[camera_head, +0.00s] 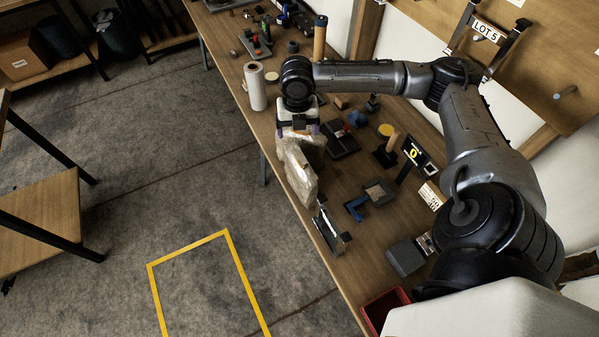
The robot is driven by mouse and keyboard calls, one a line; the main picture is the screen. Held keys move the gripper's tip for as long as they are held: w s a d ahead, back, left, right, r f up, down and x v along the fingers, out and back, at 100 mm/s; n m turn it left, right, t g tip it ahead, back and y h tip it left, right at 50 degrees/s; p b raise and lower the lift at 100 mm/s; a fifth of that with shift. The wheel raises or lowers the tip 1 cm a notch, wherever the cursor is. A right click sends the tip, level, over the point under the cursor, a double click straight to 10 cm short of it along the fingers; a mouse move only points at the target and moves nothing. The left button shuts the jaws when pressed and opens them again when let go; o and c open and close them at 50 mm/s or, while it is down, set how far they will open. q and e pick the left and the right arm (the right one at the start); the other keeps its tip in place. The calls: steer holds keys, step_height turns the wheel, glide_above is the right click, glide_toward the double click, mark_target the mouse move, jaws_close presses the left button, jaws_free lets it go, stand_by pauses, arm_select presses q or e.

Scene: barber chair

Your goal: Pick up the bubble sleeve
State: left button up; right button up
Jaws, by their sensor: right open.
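The bubble sleeve (299,173) looks like the pale, crumpled, translucent wrapped piece on the front edge of the workbench, in the middle of the head view. My right gripper (298,131) points down over its far end, with its jaws apart. The fingertips are close to the sleeve's far end, one at each side. I cannot tell whether they touch it. The wrist hides part of that end. My left gripper is not in view.
The wooden workbench (350,262) holds a white roll (256,86), a dark block (342,141), a blue-handled tool (370,199), a metal piece (331,228) and a red bin (385,306). Yellow tape (188,248) marks the open floor at left.

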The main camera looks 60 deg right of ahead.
mark_target(298, 158)
steer(key=n, duration=0.4)
steer(key=shift+f, duration=0.15)
step_height(298, 158, down, 14)
steer(key=shift+s+a+r+b, duration=0.1)
steer(key=shift+s+r+b, duration=0.1)
steer(key=shift+b, duration=0.3)
steer(key=shift+w, duration=0.1)
steer(key=c, duration=1.2)
